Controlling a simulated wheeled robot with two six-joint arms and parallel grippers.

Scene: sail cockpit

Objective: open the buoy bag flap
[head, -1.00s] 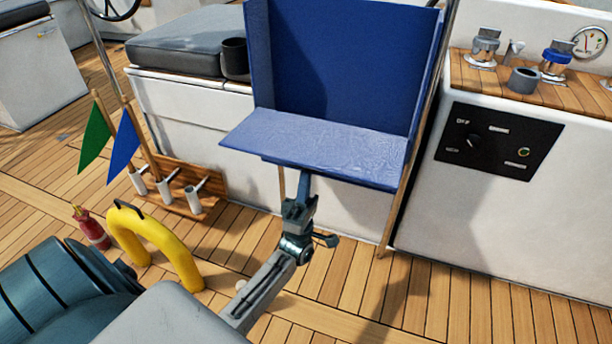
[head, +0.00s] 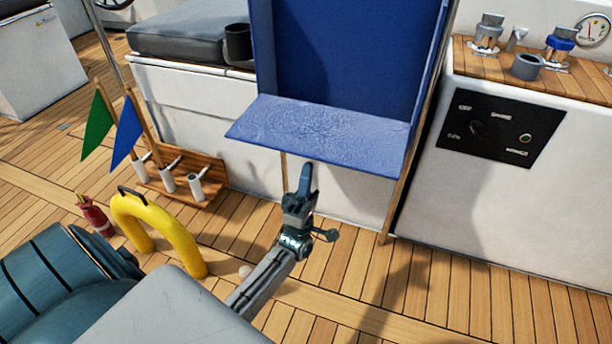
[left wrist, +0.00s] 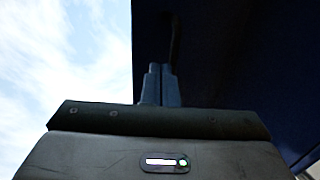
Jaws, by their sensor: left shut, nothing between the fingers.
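The blue buoy bag (head: 345,60) stands upright against the white cockpit seat in the head view. Its lighter blue flap (head: 315,135) sticks out toward me from the bag's lower part, roughly level, leaving the bag's front open. My left gripper (head: 307,168) is shut and empty, pointing up just below the flap's front edge. I cannot tell if it touches the flap. In the left wrist view the closed fingers (left wrist: 160,85) point up, with a dark blue surface (left wrist: 235,70) above and to the right. My right gripper is not in view.
A wooden rack (head: 178,175) holds a green flag (head: 96,125) and a blue flag (head: 126,135) at the left. A yellow horseshoe buoy (head: 160,230) and a red bottle (head: 95,215) stand on the deck. A white console (head: 500,205) is at the right.

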